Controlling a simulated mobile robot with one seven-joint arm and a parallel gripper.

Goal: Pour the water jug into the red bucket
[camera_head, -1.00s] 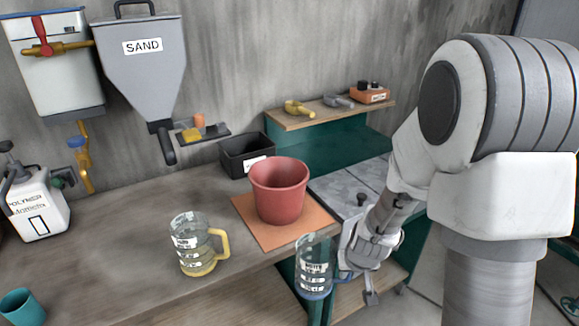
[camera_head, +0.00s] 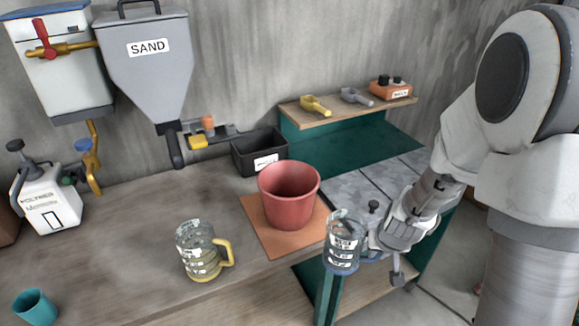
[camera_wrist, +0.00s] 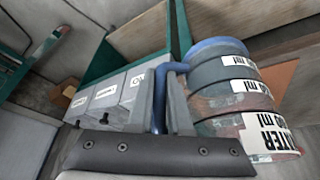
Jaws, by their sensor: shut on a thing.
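The red bucket (camera_head: 290,196) stands upright on an orange mat (camera_head: 262,238) on the bench. My gripper (camera_head: 372,246) is shut on the blue handle of the clear water jug (camera_head: 343,240). The jug is upright, held at the bench's front edge, to the right of and in front of the bucket in the head view. In the wrist view the jug (camera_wrist: 235,95) shows its white labels, and its blue handle (camera_wrist: 160,100) lies between my gripper fingers (camera_wrist: 160,115). I cannot tell the water level clearly.
A second jug with a yellow handle (camera_head: 200,250) stands left of the mat. A black bin (camera_head: 258,152) is behind the bucket. A teal cup (camera_head: 36,307) is at the lower left. A sand hopper (camera_head: 148,60) hangs on the wall. A shelf (camera_head: 330,115) holds scoops.

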